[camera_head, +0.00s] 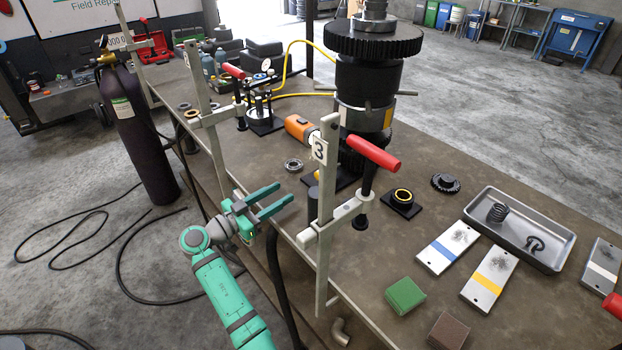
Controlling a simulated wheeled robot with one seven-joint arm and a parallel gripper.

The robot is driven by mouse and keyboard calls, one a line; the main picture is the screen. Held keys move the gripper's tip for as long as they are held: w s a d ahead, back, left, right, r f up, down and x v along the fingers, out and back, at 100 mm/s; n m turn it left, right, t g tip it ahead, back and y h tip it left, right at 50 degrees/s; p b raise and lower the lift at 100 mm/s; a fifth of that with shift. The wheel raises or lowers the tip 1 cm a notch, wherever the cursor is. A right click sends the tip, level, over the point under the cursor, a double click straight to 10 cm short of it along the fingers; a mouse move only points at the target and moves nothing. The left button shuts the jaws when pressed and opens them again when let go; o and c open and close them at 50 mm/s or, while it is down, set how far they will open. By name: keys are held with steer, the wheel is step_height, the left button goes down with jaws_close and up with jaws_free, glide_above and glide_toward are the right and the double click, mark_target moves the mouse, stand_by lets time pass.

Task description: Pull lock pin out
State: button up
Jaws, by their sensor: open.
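A dark gear stack (370,75) stands upright on the bench, with a wide toothed gear near its top. A grey collar (362,118) wraps its lower half. A small light pin-like stub (407,93) sticks out at the right of the stack, and a thin rod shows at its left. I cannot tell for sure which is the lock pin. My green gripper (285,193) is open and empty at the bench's near left edge. It points right, left of the clamp post marked 3 and well apart from the stack.
The clamp post (325,215) with a red-handled clamp (375,154) stands between my gripper and the stack. An orange tool (299,127) lies behind it. A metal tray (562,262), marked plates and a green block (405,296) lie at the right. A gas cylinder (140,140) stands left.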

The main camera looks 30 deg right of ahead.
steer(key=shift+s+d+r+g, duration=0.1)
steer(key=shift+s+d+g, duration=0.05)
steer(key=shift+d, duration=0.25)
steer(key=shift+s+d+r+g, duration=0.1)
steer(key=shift+d+g, duration=0.05)
steer(key=shift+d, duration=0.25)
steer(key=d, duration=1)
steer(key=shift+w+d, duration=0.2)
steer(key=shift+w, duration=0.1)
